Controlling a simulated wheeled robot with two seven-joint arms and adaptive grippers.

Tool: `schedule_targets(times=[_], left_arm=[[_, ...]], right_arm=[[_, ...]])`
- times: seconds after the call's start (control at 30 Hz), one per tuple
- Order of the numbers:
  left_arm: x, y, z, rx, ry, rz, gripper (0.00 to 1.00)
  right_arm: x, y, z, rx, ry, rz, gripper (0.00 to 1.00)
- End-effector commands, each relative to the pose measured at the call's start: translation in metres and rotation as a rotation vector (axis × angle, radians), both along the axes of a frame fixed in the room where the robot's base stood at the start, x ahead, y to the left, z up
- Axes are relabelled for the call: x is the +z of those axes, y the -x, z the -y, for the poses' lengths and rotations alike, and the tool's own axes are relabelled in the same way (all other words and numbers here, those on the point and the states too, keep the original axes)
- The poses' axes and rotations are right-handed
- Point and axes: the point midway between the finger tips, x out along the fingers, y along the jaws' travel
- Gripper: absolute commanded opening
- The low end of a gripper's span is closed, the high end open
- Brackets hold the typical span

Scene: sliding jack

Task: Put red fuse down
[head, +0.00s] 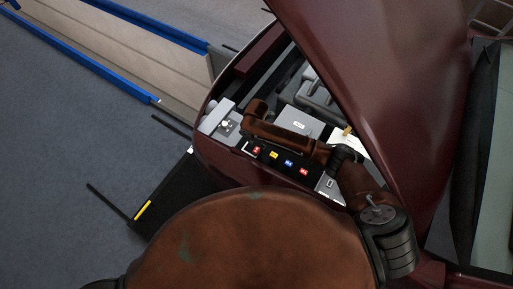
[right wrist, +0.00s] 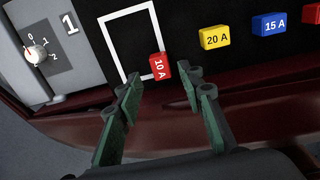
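A red fuse marked 10 A (right wrist: 159,66) lies tilted on the black panel, over the lower right part of a white rectangular outline (right wrist: 104,42). It also shows in the head view (head: 257,149) at the left end of a row of coloured fuses. My right gripper (right wrist: 163,80) has its two green fingers spread, one to each side of the red fuse, with a visible gap on both sides. In the head view my brown arm reaches over the engine bay, and the right fingertips cannot be made out. My left gripper is not in view.
Right of the red fuse are a yellow 20 A fuse (right wrist: 215,37), a blue 15 A fuse (right wrist: 269,23) and another red fuse (head: 304,171). A grey panel with a rotary switch (right wrist: 36,53) is at left. The raised dark red hood (head: 390,70) stands over the bay.

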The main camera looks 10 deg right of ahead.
Motion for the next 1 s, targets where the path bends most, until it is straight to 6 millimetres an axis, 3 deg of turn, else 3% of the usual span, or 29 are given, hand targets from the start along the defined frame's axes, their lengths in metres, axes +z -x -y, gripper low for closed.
schedule_targets(times=[0.1, 0.3, 0.83, 1.0], left_arm=[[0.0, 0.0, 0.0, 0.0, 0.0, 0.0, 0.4], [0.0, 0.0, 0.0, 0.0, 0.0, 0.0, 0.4], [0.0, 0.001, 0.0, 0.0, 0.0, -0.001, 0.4], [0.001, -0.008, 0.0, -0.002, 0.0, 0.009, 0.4]], right_arm=[[0.018, -0.001, 0.0, 0.002, 0.0, 0.003, 0.35], [0.03, 0.0, 0.0, 0.0, 0.0, 0.0, 0.35], [0.03, 0.0, 0.0, 0.0, 0.0, 0.0, 0.35], [0.03, 0.001, 0.003, -0.006, 0.0, 0.0, 0.35]])
